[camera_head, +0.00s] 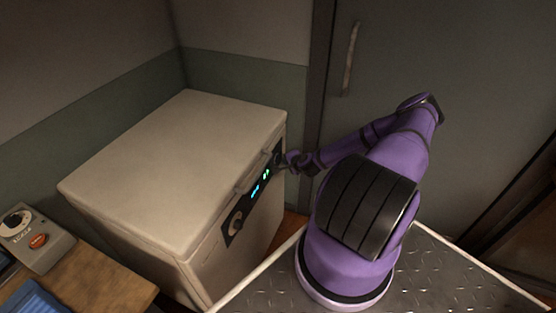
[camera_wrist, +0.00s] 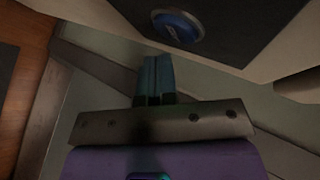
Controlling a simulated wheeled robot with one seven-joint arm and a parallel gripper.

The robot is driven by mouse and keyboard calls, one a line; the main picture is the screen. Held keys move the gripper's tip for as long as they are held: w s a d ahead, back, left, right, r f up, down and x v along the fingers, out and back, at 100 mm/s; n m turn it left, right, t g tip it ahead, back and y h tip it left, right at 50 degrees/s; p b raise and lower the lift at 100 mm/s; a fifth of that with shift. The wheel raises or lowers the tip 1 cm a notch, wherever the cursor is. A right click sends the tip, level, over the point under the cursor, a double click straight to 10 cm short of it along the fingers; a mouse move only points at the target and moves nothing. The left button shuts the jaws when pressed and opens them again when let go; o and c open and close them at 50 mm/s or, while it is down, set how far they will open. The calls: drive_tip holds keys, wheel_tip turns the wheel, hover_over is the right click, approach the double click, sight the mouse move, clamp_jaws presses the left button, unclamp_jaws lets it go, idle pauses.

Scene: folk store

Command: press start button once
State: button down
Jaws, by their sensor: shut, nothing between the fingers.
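A beige chest-shaped appliance (camera_head: 170,165) with a closed lid stands against the corner. Its front has a dark control panel (camera_head: 250,200) with lit cyan and green displays and a round knob (camera_head: 235,221). In the wrist view a round blue button (camera_wrist: 178,26) with a metal rim sits on the dark panel (camera_wrist: 232,22). My gripper (camera_wrist: 158,60) is shut and empty, its fingertips close to the panel, below the button in the picture. I cannot tell whether they touch anything. In the head view the gripper (camera_head: 281,161) is at the panel's far end and hides the button.
A grey box with a dial and an orange-red button (camera_head: 38,241) stands on a wooden table (camera_head: 110,280) at the left. A dark door with a handle (camera_head: 350,58) is behind my arm. A handle bar (camera_head: 252,176) juts out above the panel.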

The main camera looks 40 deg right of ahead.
drive_tip(key=shift+w, duration=0.15)
idle(0.5)
drive_tip(key=shift+w+a, duration=0.15)
drive_tip(key=shift+w, duration=0.1)
drive_tip(key=shift+w+a, duration=0.15)
drive_tip(key=shift+w, duration=0.25)
idle(0.8)
drive_tip(key=shift+s, duration=0.15)
drive_tip(key=shift+s+d, duration=0.25)
drive_tip(key=shift+s, duration=0.4)
drive_tip(key=s, duration=0.1)
drive_tip(key=s+d, duration=0.1)
drive_tip(key=s, duration=0.1)
drive_tip(key=s+d, duration=0.1)
drive_tip(key=shift+s, duration=0.3)
idle(0.4)
drive_tip(key=shift+r, duration=0.1)
idle(0.7)
